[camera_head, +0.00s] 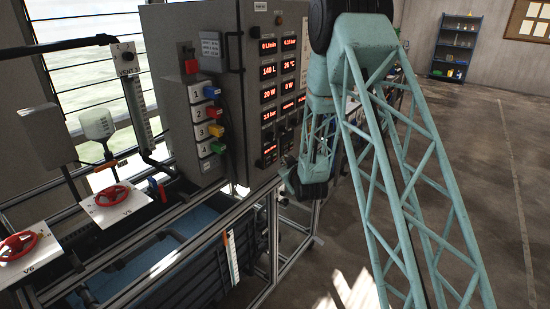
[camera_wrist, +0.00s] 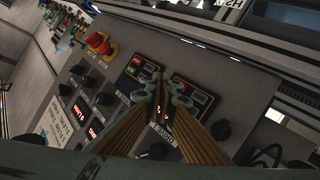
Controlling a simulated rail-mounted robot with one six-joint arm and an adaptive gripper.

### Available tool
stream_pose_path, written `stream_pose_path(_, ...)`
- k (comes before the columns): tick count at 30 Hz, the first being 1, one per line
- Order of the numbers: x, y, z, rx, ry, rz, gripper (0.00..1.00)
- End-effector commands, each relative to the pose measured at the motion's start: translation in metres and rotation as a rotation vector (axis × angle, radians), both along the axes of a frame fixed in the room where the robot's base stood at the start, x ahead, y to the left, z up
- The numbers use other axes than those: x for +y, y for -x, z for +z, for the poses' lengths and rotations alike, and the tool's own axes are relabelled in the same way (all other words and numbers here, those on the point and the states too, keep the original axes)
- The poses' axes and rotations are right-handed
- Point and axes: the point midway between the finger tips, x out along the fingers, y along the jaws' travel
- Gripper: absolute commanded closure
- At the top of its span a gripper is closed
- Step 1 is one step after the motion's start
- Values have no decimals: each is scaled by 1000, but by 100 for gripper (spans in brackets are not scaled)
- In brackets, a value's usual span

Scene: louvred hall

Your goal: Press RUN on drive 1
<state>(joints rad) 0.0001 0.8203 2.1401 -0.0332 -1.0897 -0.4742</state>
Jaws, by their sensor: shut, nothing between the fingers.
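In the wrist view, a grey panel carries two small drive keypads side by side, a left keypad (camera_wrist: 133,70) and a right keypad (camera_wrist: 191,97), each with coloured keys. I cannot read which one is drive 1, nor the word RUN. My gripper (camera_wrist: 167,84) is shut and empty, its tips together in front of the panel between the two keypads. The fingers hide part of both keypads' inner edges. I cannot tell whether the tips touch the panel.
In the wrist view, a red mushroom button (camera_wrist: 98,42) on yellow sits up-left of the keypads. Black knobs and red displays (camera_wrist: 95,131) lie around them. In the head view, a grey cabinet (camera_head: 215,30) stands left of my arm; floor at right is open.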

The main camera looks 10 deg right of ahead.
Motion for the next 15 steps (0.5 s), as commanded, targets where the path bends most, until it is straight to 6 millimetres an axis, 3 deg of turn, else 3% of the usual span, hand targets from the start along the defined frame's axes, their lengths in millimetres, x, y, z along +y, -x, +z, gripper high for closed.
stream_pose_path(15, -20, 20, -1, 0, 0, 0, 100)
